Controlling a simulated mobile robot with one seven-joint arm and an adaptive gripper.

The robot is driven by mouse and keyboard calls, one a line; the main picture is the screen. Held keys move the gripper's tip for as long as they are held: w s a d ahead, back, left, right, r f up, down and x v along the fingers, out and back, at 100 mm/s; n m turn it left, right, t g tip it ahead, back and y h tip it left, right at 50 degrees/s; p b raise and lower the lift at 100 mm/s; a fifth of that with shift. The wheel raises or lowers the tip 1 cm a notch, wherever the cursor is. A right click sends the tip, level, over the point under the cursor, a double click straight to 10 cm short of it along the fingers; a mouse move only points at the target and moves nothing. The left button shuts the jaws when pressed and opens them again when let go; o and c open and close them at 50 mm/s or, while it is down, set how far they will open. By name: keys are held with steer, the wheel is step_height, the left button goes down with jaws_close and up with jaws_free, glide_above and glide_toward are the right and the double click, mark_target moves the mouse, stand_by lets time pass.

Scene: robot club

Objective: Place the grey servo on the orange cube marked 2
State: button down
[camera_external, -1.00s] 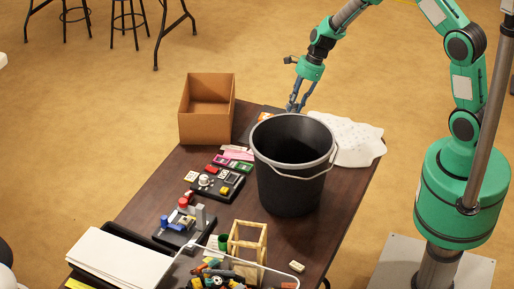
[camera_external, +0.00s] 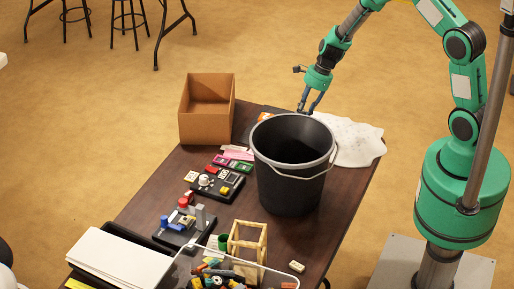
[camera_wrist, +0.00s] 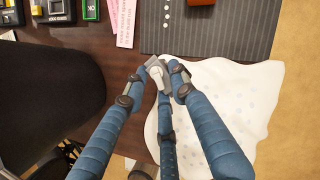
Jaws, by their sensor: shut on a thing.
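My gripper (camera_external: 308,106) hangs just behind the black bucket's rim in the external view. In the wrist view its blue fingers (camera_wrist: 160,76) are shut on a small light-grey piece, the grey servo (camera_wrist: 156,71), held over the edge between the white cloth and a dark striped mat. The servo is too small to make out in the external view. An orange block, which looks like the orange cube (camera_wrist: 208,13), sits on the striped mat at the top of the wrist view, cut by the frame. It peeks out behind the bucket in the external view (camera_external: 264,117). I cannot read its mark.
The tall black bucket (camera_external: 290,185) stands close in front of my gripper. The white spotted cloth (camera_external: 352,143) lies to the right. The striped mat (camera_wrist: 255,35) is largely bare. An open cardboard box (camera_external: 207,125) and several small parts stand to the left.

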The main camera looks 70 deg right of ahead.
steer(key=shift+w, duration=0.1)
steer(key=w+d, duration=0.1)
steer(key=w, duration=0.4)
steer(key=w+d+f+b, duration=0.1)
steer(key=w, duration=0.4)
steer(key=w+d, duration=0.1)
steer(key=w, duration=0.4)
steer(key=shift+w+d+f+b, duration=0.2)
steer(key=shift+d+f+b, duration=0.05)
steer(key=shift+b, duration=0.15)
steer(key=shift+f+b, duration=0.55)
steer(key=shift+f, duration=1.2)
steer(key=shift+f, duration=0.1)
steer(key=c, duration=1.5)
jaws_free()
steer(key=shift+o, duration=0.3)
steer(key=p+v, duration=0.2)
steer(key=v, duration=1)
